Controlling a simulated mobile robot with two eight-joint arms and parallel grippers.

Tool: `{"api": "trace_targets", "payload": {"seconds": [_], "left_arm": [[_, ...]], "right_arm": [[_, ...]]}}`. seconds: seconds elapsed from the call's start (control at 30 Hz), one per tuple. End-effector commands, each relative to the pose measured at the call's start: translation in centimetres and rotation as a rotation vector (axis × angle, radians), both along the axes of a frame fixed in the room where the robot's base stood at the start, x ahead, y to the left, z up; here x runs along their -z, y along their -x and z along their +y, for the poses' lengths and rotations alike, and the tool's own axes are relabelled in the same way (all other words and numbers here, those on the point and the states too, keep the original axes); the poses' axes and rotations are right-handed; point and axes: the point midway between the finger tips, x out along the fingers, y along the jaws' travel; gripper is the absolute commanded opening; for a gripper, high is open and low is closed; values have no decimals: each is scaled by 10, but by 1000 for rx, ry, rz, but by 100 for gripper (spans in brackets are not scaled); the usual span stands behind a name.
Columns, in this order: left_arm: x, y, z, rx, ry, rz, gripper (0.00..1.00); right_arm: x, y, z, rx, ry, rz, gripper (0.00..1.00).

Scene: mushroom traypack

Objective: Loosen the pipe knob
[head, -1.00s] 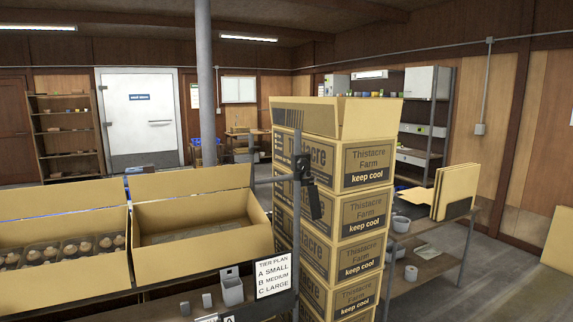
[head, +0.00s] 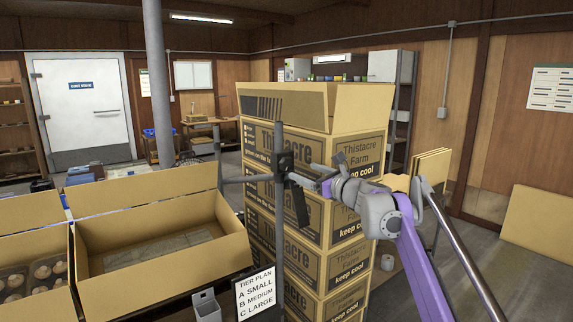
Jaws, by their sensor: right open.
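A dark upright pole (head: 279,250) stands in front of the stacked cartons. A black elongated part (head: 300,206) hangs from the clamp, slightly tilted; I cannot tell clearly which piece is the knob. My right gripper (head: 322,177) comes in from the right on a grey and purple arm. It is open, its fingers pointing left toward the clamp, close to its right side. I cannot tell whether it touches. My left gripper is out of view.
A tall carton stack (head: 355,155) rises right behind the pole and gripper. Open cartons (head: 150,190) stand at left, one with mushrooms. A tier plan sign (head: 256,294) and a small grey holder (head: 206,306) are at the front.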

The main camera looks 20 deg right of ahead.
Motion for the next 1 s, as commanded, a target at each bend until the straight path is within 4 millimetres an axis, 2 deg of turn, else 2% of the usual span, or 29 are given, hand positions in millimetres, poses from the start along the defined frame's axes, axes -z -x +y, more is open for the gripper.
{"api": "trace_targets", "payload": {"seconds": [0.2,0.4,0.6,0.9,1.0], "left_arm": [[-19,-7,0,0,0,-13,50],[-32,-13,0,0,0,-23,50],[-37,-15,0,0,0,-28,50],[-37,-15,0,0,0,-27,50],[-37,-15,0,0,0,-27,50]], "right_arm": [[-5,-40,15,-3,2,-3,84],[-4,-64,24,-2,3,-4,84],[-2,-75,29,-2,4,-2,84],[0,-77,29,-2,4,-1,84],[-1,-76,29,-2,4,-1,66]]}}
